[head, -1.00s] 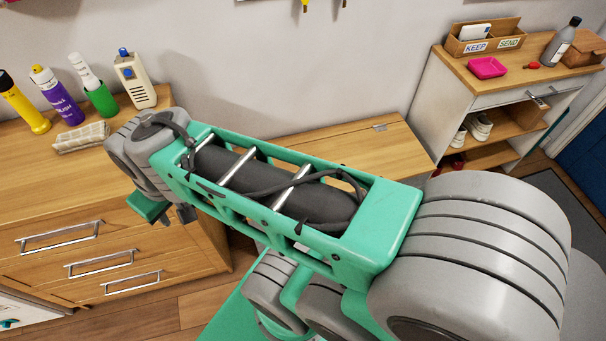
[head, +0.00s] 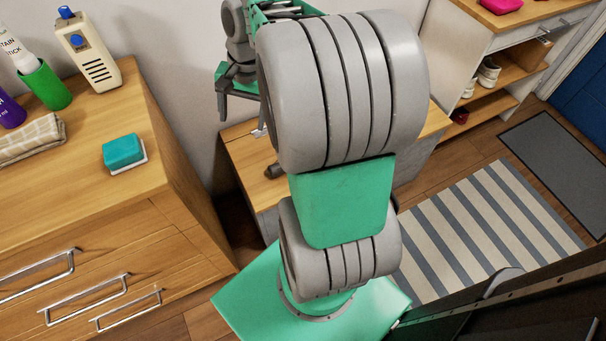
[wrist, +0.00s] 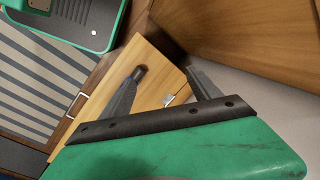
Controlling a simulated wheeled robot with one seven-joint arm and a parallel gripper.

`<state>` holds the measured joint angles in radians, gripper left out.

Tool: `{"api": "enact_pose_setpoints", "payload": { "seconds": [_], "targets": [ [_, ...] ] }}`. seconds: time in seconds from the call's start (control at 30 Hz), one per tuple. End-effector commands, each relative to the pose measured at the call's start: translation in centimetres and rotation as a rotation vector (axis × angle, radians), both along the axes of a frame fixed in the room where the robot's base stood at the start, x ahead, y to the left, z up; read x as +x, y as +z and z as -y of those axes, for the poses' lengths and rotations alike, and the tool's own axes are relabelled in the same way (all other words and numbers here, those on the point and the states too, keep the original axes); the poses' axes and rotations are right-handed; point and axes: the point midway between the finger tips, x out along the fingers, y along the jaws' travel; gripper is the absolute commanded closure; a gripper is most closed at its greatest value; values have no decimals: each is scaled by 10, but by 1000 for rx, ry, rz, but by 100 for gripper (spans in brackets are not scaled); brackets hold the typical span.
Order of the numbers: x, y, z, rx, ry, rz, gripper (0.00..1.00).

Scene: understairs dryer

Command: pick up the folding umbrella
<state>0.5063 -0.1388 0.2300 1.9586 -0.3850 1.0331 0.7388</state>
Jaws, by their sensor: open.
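A small dark rounded end (head: 274,171), possibly the folding umbrella, shows on the low wooden bench in the head view; my arm hides the rest. In the wrist view a dark, bluish end (wrist: 139,71) shows on the wood, mostly hidden behind one finger; I cannot tell its full shape. In the head view my gripper (head: 225,100) is near the wall, above and behind the dark end.
The low bench (head: 245,185) has a metal hinge (wrist: 174,99). A drawer chest (head: 190,220) stands close on the left, bearing a teal sponge (head: 123,150), folded cloth (head: 30,138) and bottles. A shoe cabinet (head: 470,45) is at the right. A striped rug (head: 490,230) covers open floor.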

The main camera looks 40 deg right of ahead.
Motion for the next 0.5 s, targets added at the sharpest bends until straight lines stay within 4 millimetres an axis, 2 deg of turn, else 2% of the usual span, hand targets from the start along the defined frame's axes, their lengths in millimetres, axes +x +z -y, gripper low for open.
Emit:
{"api": "enact_pose_setpoints", "payload": {
  "seconds": [0.03,0.1,0.2,0.3,0.33,0.4,0.5],
  "targets": [
    [3,-69,35,52,-152,-46,29],
    [2,-119,80,125,-361,-102,29],
    [-10,-179,136,212,-613,-172,29],
    [-26,-219,173,272,-785,-223,29],
    [-30,-225,180,283,-820,-233,29],
    [-35,-235,190,301,-872,-248,29],
    [-37,-247,190,310,-894,-257,29]
  ]
}}
